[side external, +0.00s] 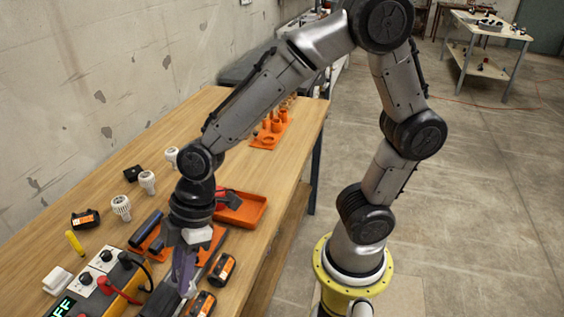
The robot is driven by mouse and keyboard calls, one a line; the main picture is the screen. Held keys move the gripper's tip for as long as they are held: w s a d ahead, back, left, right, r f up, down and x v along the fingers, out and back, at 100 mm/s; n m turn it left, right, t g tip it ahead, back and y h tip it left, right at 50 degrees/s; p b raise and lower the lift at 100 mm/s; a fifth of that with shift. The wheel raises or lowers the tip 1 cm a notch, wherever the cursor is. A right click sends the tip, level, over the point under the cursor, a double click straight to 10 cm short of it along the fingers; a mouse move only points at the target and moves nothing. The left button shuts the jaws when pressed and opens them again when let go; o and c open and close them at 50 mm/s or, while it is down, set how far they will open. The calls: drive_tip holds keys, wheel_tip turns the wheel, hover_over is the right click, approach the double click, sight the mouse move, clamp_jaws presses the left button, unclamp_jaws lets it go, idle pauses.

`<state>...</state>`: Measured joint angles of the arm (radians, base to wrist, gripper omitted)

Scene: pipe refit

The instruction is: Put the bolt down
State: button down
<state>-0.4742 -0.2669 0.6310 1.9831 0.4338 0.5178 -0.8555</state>
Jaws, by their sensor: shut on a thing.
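My gripper (186,284) points down over the near part of the wooden workbench (290,172), at the lower left of the side external view. Its fingers are shut, and a small pale piece shows at the fingertips, which I take to be the bolt (188,290). The bolt's shape is mostly hidden by the fingers, and I cannot tell whether it touches anything below. An orange tray (246,211) with a red and dark tool in it lies behind the gripper.
Orange-and-black battery packs (221,269) stand right of the gripper. A control box (108,284) with dials and a red plug is at left. White bulbs (121,207) and a yellow marker (75,243) lie farther left. An orange holder (265,139) with pegs stands farther back.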

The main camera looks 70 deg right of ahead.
drive_tip(key=w+d+m+t+h, duration=0.1)
drive_tip(key=w+d+m, duration=0.25)
drive_tip(key=d, duration=0.55)
drive_tip(key=w+d+m+t+h, duration=0.15)
drive_tip(key=d+m, duration=0.25)
drive_tip(key=d, duration=0.6)
drive_tip(key=w+d+m+h, duration=0.1)
drive_tip(key=w+d+m, duration=0.3)
drive_tip(key=d, duration=0.5)
drive_tip(key=s+d+m+g+h, duration=0.1)
drive_tip(key=s+d+m, duration=0.2)
drive_tip(key=s+d, duration=0.35)
drive_tip(key=s+d+m+h, duration=0.1)
drive_tip(key=s+d+m, duration=0.2)
drive_tip(key=d, duration=0.7)
drive_tip(key=s+d+m+g+h, duration=0.1)
drive_tip(key=s+d+m+h, duration=0.15)
drive_tip(key=s+d, duration=0.4)
drive_tip(key=shift+t+y, duration=0.25)
drive_tip(key=shift+y, duration=0.25)
drive_tip(key=w+d+f, duration=0.3)
drive_tip(key=d, duration=0.1)
drive_tip(key=w+d+f, duration=0.3)
drive_tip(key=d, duration=0.1)
drive_tip(key=w+d+f, duration=0.3)
drive_tip(key=d, duration=0.1)
drive_tip(key=shift+d+f, duration=0.2)
drive_tip(key=shift+f, duration=0.2)
drive_tip(key=shift+d+f, duration=0.15)
drive_tip(key=shift+f, duration=1.55)
